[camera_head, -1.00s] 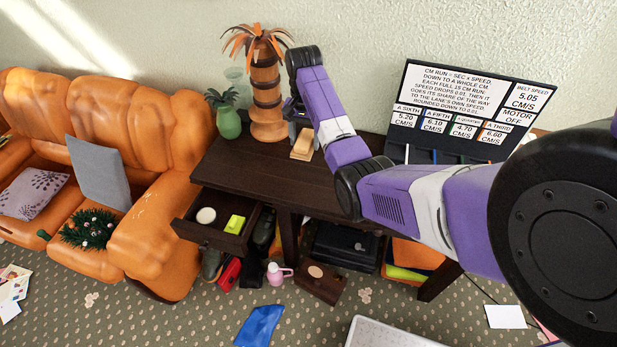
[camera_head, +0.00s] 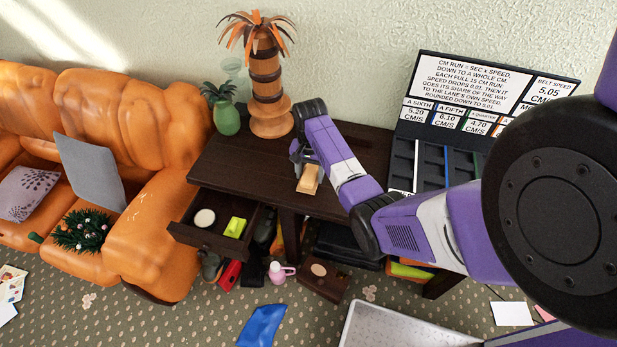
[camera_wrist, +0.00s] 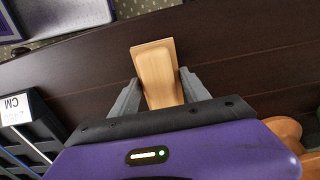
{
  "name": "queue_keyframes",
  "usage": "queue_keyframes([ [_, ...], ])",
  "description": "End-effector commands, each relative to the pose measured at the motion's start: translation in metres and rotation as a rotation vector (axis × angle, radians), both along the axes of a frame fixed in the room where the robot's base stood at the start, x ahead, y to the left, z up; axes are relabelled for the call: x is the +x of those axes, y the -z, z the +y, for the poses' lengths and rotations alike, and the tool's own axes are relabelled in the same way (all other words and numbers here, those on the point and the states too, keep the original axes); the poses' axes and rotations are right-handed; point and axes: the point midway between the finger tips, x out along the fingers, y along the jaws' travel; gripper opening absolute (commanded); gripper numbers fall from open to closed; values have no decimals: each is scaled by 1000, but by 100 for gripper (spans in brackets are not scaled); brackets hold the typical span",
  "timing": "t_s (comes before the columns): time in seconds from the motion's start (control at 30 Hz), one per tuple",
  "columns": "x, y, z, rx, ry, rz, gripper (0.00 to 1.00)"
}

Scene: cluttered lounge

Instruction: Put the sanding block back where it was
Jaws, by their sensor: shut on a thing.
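The sanding block, a pale wooden block (camera_head: 309,180), is between the fingers of my gripper (camera_head: 304,164) over the dark table (camera_head: 245,165). In the wrist view the block (camera_wrist: 158,68) sticks out past the grey fingertips of my gripper (camera_wrist: 157,82), which are shut on its sides. I cannot tell whether its lower end touches the tabletop. Below the table's left part, an open drawer (camera_head: 205,238) holds a round white thing (camera_head: 205,217) and a yellow-green block (camera_head: 235,227).
A palm-shaped wooden ornament (camera_head: 267,88) and a green pineapple-like vase (camera_head: 226,118) stand at the table's back left. A lane board with a sign (camera_head: 470,85) stands at the right. An orange sofa (camera_head: 150,220) is left. The tabletop's middle is mostly clear.

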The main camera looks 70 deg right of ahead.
Motion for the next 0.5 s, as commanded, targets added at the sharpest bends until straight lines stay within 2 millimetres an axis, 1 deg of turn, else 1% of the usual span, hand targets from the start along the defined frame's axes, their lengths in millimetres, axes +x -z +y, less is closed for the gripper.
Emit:
queue_keyframes([
  [0.03, -1, 14, 1, 1, 0, 0, 16],
  [0.1, -2, 18, 2, 1, 1, 0, 16],
  [0.37, -2, 16, 2, 1, 1, 0, 16],
  [0.5, -2, 19, 2, 1, 1, 1, 16],
])
